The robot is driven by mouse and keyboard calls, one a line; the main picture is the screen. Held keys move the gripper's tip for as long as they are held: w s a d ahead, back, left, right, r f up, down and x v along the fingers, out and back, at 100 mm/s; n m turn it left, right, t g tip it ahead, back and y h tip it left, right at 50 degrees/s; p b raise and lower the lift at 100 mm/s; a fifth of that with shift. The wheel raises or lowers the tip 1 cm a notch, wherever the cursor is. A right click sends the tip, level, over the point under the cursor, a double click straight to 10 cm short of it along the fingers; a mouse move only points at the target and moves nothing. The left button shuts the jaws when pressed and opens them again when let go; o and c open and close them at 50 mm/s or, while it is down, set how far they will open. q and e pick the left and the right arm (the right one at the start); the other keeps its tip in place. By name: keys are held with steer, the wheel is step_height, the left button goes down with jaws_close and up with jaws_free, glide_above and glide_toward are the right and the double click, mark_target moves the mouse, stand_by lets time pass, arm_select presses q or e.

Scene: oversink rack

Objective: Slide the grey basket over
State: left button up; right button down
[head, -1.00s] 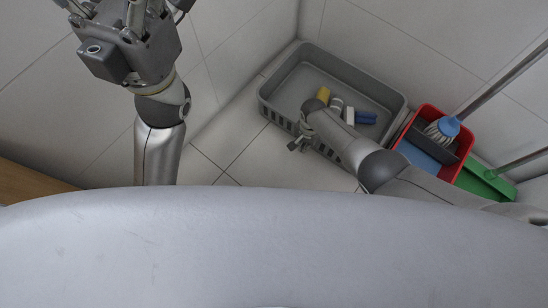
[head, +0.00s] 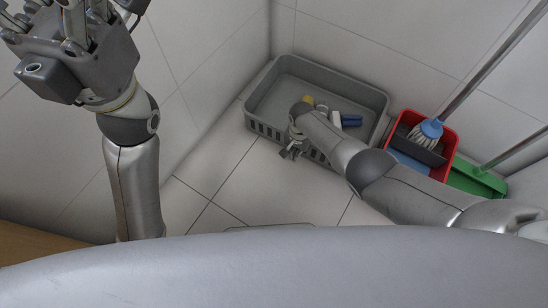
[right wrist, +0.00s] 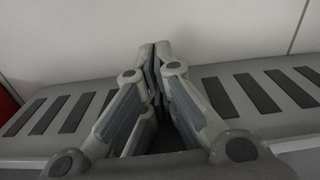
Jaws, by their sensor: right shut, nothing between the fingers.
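The grey basket (head: 374,93) stands on the tiled floor near the wall corner in the head view, with a slotted near side. In the right wrist view its slotted wall (right wrist: 221,97) spans the picture behind the fingers. My right gripper (head: 290,153) is low at the basket's near side, partly behind my own arm. In the right wrist view the right gripper (right wrist: 158,50) is shut with nothing between its fingers; contact with the basket is unclear. My left gripper (head: 72,22) is raised at the upper left, away from the basket, partly cut off; its opening is unclear.
The basket holds a yellow item (head: 307,101) and a blue item (head: 351,120). Close to its right are a red bucket (head: 447,142) with a mop (head: 428,131) and a green dustpan (head: 474,180). White walls rise behind. The floor left of and before the basket is clear.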

steer(key=shift+r, duration=0.1)
step_height(320, 180, up, 12)
stand_by(0.7)
